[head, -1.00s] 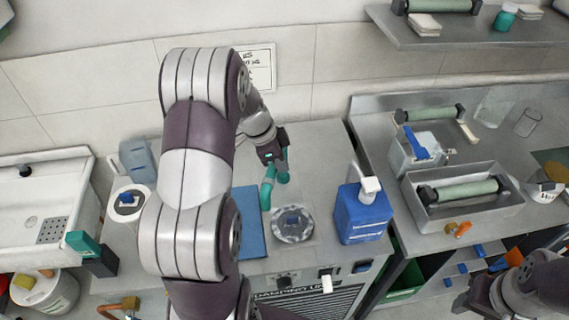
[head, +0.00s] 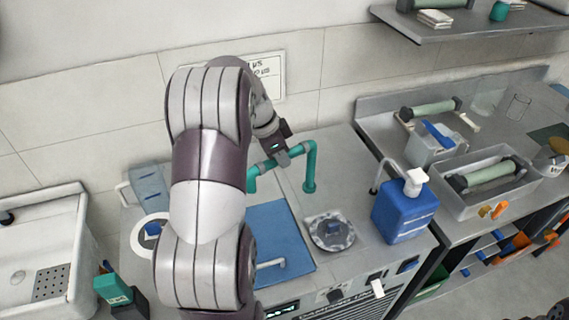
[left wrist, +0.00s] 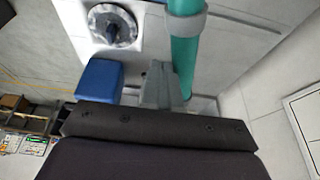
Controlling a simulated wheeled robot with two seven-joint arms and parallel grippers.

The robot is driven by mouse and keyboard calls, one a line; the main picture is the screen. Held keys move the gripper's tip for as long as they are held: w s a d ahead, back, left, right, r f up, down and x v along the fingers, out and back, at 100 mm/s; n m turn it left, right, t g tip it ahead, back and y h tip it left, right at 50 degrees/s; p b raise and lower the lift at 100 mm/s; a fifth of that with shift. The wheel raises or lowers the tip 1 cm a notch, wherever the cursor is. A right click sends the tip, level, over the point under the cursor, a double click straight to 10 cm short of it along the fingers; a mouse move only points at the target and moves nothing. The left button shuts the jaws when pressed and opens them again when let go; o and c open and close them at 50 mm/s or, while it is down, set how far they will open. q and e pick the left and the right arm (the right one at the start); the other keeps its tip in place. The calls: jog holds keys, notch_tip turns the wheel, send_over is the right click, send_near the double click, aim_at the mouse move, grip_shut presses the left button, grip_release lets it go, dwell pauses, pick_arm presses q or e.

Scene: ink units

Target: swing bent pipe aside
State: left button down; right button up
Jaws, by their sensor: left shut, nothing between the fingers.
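The bent teal pipe (head: 310,172) rises from the metal worktop, bends over and runs left, its free end turned down near the blue mat. It also shows in the left wrist view (left wrist: 185,60), with a grey collar around it. My left gripper (head: 279,156) is at the pipe's horizontal run in the head view. Its fingers (left wrist: 160,88) are shut with nothing between them, close beside the pipe; whether they touch it I cannot tell. My right gripper is not in view.
The blue mat (head: 280,240) lies flat at the left. A metal tray (head: 490,195) holds a green roller.

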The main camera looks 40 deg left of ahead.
pick_arm(q)
jog(key=shift+w+a+r+m, duration=0.15)
jog(key=shift+a+m, duration=0.25)
jog(key=shift+m, duration=0.2)
